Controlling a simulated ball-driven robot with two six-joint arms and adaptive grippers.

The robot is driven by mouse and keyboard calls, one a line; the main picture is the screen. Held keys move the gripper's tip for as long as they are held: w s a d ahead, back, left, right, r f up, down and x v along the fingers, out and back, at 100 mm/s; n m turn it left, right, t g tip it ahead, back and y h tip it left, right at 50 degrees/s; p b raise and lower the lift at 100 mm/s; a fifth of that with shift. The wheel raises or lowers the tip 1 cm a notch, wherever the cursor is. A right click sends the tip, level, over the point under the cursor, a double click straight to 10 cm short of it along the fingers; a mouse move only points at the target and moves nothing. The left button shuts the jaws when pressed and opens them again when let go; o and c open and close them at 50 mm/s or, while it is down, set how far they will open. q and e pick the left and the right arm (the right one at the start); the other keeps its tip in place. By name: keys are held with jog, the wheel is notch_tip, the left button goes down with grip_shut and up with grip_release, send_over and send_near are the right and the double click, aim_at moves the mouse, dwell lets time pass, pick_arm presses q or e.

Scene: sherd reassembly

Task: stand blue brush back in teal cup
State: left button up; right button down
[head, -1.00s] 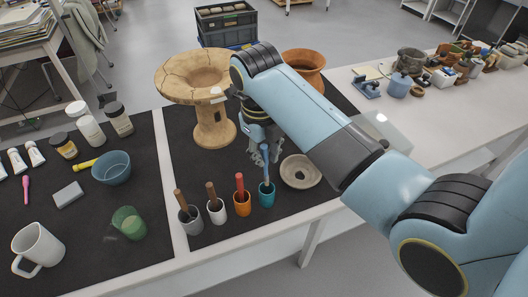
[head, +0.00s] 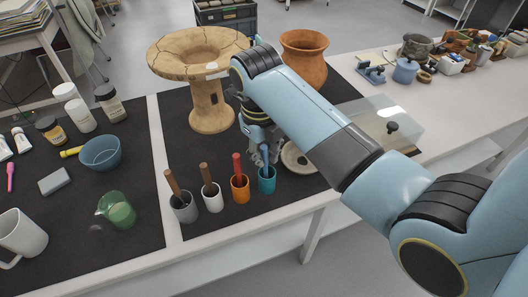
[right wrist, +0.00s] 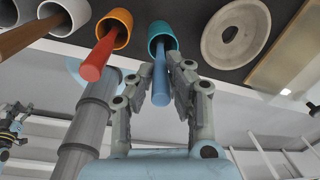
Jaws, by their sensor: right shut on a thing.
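The teal cup (head: 267,183) stands upright at the right end of a row of cups near the table's front edge. The blue brush (right wrist: 160,82) has its lower end inside the mouth of the teal cup (right wrist: 160,31). My right gripper (head: 264,157) is just above the cup, and its fingers (right wrist: 165,78) are shut around the brush handle. The brush (head: 265,172) is mostly hidden by the fingers and cup in the head view. Whether its tip touches the cup's bottom is hidden. My left gripper is not in view.
Beside the teal cup stand an orange cup (head: 240,191) with a red handle, a white cup (head: 213,202) and a grey cup (head: 184,212) with brown handles. A grey ring-shaped dish (head: 294,160) lies close on the right. A large cracked pedestal vessel (head: 207,105) stands behind.

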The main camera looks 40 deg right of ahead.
jog(key=c, duration=1.2)
grip_release()
jog(key=shift+r, duration=0.1)
jog(key=r, duration=0.7)
jog(key=shift+a+r, duration=0.15)
jog(key=shift+a, duration=0.2)
jog(key=shift+s, duration=0.1)
